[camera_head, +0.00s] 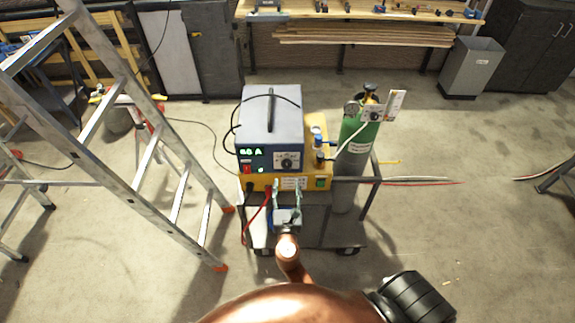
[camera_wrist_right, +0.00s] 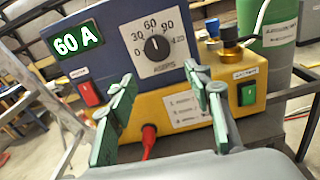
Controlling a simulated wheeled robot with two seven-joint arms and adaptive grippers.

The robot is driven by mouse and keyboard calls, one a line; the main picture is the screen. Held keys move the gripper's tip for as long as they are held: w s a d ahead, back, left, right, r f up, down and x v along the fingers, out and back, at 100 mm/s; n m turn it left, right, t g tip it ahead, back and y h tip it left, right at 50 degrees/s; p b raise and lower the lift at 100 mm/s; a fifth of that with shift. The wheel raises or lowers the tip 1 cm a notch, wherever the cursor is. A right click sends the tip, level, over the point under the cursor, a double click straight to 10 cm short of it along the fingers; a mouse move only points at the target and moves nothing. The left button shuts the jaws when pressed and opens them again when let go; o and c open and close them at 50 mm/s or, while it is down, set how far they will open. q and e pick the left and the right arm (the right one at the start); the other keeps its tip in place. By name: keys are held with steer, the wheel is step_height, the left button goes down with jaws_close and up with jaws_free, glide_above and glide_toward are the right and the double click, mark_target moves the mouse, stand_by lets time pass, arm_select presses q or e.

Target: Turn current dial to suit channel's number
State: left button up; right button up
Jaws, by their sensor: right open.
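The current dial (camera_wrist_right: 157,48) is a black knob on the blue front of the welding machine (camera_head: 270,120), with a scale from 0 to 120 marked AMPERES. Its white mark points up, near 60. The dial also shows in the head view (camera_head: 287,163). The green display (camera_wrist_right: 79,40) reads 60 A. A white label (camera_wrist_right: 187,108) on the yellow lower unit has several lines too small to read. My right gripper (camera_head: 286,190) is open and empty in front of the machine, its green-padded fingers (camera_wrist_right: 160,88) apart, below and short of the dial, not touching it. My left gripper is out of view.
A red switch (camera_wrist_right: 89,93), a green switch (camera_wrist_right: 247,94) and a red cable plug (camera_wrist_right: 149,133) are near the fingers. A green gas cylinder (camera_head: 357,135) with gauges stands right of the machine. An aluminium ladder (camera_head: 135,165) stands left. Floor on the right is mostly clear.

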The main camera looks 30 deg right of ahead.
mark_target(287, 165)
steer(key=shift+h, duration=0.3)
steer(key=w+d, duration=0.1)
steer(key=w, duration=0.1)
steer(key=w+d+r, duration=0.1)
steer(key=w, duration=0.1)
steer(key=w+d+r, duration=0.1)
steer(key=w+d, duration=0.1)
steer(key=shift+w+d+b, duration=0.1)
steer(key=shift+w+b, duration=0.25)
steer(key=c, duration=1.1)
